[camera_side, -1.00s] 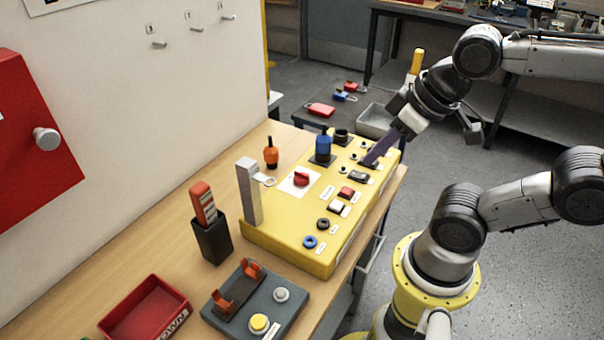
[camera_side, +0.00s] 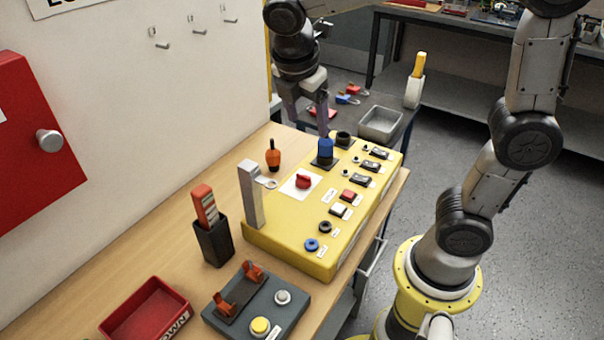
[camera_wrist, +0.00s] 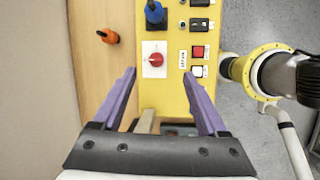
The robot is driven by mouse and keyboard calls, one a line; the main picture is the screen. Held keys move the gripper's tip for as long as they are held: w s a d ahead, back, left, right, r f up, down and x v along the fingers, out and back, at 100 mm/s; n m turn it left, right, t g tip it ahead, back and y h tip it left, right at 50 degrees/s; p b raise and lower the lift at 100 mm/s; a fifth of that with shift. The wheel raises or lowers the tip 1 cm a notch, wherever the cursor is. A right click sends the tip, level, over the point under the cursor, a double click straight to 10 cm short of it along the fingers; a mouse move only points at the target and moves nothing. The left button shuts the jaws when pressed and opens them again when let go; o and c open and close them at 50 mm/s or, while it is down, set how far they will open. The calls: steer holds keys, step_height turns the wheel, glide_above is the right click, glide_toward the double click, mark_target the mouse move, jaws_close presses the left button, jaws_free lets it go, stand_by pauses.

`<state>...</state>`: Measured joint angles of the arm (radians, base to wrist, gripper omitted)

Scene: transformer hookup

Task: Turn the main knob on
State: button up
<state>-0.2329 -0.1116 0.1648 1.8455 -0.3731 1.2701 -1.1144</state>
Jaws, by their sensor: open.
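A red rotary knob (camera_side: 303,181) sits on a white square plate on top of the yellow control box (camera_side: 290,228); its label is not readable. In the wrist view the red knob (camera_wrist: 155,59) lies centred just beyond the line between my fingertips. My gripper (camera_side: 308,120) is open and empty, with purple fingers pointing down. In the side view it appears behind the blue-handled knob (camera_side: 325,147), held above the bench and apart from the red knob. The blue-handled knob also shows at the top of the wrist view (camera_wrist: 155,14).
A grey post (camera_side: 250,195) stands at the box's left edge. An orange screwdriver (camera_side: 273,154) stands on the bench. Black switches, red and white buttons line the box's right side. A black holder (camera_side: 212,242), red tray (camera_side: 148,310) and grey fixture (camera_side: 285,318) stand nearer.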

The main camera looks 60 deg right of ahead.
mark_target(303, 176)
steer(key=shift+n+g+h, duration=0.3)
steer(key=shift+n+g, duration=0.1)
steer(key=shift+n, duration=0.2)
steer(key=f, duration=0.5)
steer(key=w+d+f, duration=0.1)
steer(key=f, duration=0.5)
steer(key=w+d+f, duration=0.1)
steer(key=f, duration=0.4)
steer(key=shift+w+d+f, duration=0.2)
steer(key=shift+w+f, duration=0.05)
steer(key=shift+f, duration=0.1)
steer(key=shift+c, duration=0.3)
jaws_close()
